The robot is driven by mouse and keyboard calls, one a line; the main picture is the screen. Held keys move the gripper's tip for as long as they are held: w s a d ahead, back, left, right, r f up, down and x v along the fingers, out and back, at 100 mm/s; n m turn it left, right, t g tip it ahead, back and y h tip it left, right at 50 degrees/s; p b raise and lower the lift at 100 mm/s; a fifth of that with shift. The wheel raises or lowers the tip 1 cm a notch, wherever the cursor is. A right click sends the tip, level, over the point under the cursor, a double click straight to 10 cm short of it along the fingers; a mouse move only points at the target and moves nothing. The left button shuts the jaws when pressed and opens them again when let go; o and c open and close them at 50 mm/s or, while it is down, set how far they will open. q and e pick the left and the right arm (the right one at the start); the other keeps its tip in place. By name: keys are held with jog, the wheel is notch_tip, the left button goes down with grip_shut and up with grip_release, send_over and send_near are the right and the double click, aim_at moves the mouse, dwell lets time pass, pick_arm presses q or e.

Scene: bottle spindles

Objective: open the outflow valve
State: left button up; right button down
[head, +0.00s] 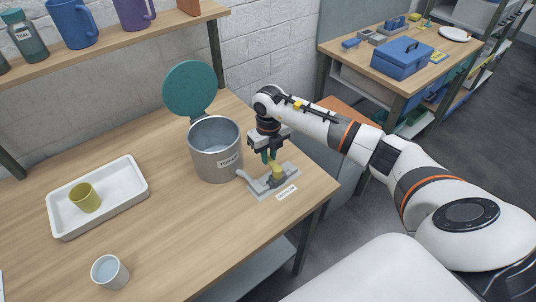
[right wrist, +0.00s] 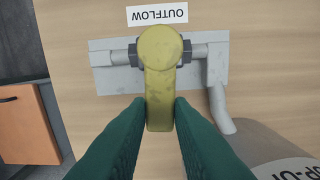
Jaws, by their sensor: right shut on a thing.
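The outflow valve is a grey pipe fitting on a grey plate (head: 259,192) on the table's right part, with a yellow lever handle (head: 276,170). In the right wrist view the yellow handle (right wrist: 160,80) points down the picture, across the horizontal grey pipe (right wrist: 127,53). A label reading "OUTFLOW" (right wrist: 157,15) lies beside the plate. My right gripper (head: 271,157) comes down from above. Its green fingers, also in the right wrist view (right wrist: 160,115), are shut on the handle, one on each side. My left gripper is not in view.
A grey pot (head: 216,160) with a raised teal lid (head: 190,88) stands just left of the valve. A white tray (head: 140,190) holds a yellow-green cup (head: 85,197). A white cup (head: 109,271) stands near the table's front. The table's middle is clear.

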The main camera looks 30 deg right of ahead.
jog(key=m, duration=0.1)
jog(key=d+m, duration=0.1)
jog(key=m, duration=0.1)
jog(key=d+m, duration=0.1)
jog(key=shift+s+m+b, duration=0.15)
jog(key=shift+m+b, duration=0.2)
jog(key=shift+m, duration=0.05)
jog(key=m, duration=0.2)
jog(key=s+d+m, duration=0.1)
jog(key=m, duration=0.1)
jog(key=shift+d+r, duration=0.1)
jog(key=shift+d, duration=0.1)
jog(key=m, duration=0.2)
jog(key=s+m, duration=0.1)
jog(key=m, duration=0.1)
jog(key=shift+s+d+p, duration=0.1)
jog(key=shift+d+p, duration=0.3)
jog(key=shift+s+d+m+p, duration=0.1)
jog(key=shift+s+m+p, duration=0.2)
jog(key=shift+m, duration=0.75)
jog(key=shift+s+d+m+p, duration=0.1)
jog(key=shift+s+m, duration=0.3)
jog(key=shift+m, duration=0.65)
jog(key=c, duration=1.3)
grip_release()
jog(key=shift+s, duration=0.1)
